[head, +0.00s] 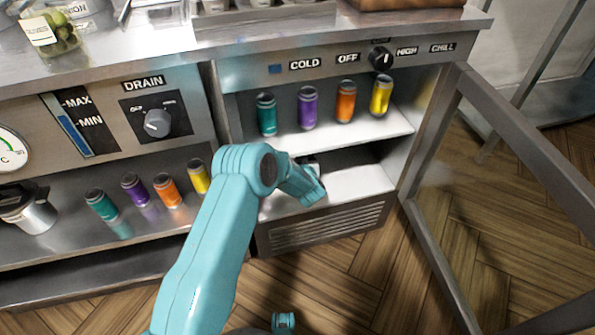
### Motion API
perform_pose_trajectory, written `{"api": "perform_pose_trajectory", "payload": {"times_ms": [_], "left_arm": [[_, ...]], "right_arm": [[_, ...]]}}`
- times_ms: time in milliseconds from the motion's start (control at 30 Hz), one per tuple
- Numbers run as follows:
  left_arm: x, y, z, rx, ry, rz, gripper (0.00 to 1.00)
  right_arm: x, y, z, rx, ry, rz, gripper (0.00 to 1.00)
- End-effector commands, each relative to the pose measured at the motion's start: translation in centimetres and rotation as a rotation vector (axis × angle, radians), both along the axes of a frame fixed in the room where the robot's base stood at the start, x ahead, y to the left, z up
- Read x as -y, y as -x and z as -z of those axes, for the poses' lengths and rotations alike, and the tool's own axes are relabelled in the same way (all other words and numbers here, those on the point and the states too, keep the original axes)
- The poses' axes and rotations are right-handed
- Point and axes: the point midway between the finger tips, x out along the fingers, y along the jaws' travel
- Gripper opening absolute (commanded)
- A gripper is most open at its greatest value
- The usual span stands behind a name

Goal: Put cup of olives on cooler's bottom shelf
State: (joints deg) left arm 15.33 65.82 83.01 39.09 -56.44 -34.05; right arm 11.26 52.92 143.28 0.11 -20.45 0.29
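A clear glass container with green, olive-like pieces and a pale label (50,32) stands on the counter at the upper left. The cooler stands open; its bottom shelf (362,182) is white, and the part that shows is bare. My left arm reaches up from below, with its wrist at the bottom-shelf opening. My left gripper (312,163) is mostly hidden behind the wrist; only a small dark and pale bit shows. I cannot tell whether it holds anything. No separate cup of olives shows in the cooler. My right gripper is out of view.
Teal (267,114), purple (307,107), orange (346,101) and yellow (381,95) cans stand on the cooler's upper shelf. The glass door (440,235) is swung open at the right. Similar cans and a metal pitcher (30,212) stand on the left shelf.

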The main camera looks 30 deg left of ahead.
Motion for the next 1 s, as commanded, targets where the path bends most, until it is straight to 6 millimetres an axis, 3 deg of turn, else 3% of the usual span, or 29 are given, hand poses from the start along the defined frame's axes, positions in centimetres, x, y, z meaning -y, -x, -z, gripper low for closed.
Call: {"api": "perform_pose_trajectory", "payload": {"times_ms": [300, 700, 733, 800, 1000], "left_arm": [[-0.1, 0.0, 5.2, 0.001, -0.001, 0.0, 0.51], [-0.3, -0.2, 5.3, 0.0, 0.0, 0.0, 0.51], [-0.3, -0.2, 5.2, 0.0, 0.0, 0.0, 0.79], [-0.2, -0.2, 5.2, 0.0, 0.0, 0.0, 0.99], [-0.2, -0.2, 5.2, -0.001, 0.001, 0.0, 0.99]], "right_arm": [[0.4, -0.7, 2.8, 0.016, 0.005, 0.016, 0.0], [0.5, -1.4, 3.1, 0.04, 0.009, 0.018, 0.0], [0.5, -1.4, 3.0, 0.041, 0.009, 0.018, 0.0], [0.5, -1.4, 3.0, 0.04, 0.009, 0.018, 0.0], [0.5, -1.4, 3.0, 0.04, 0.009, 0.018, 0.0]]}}
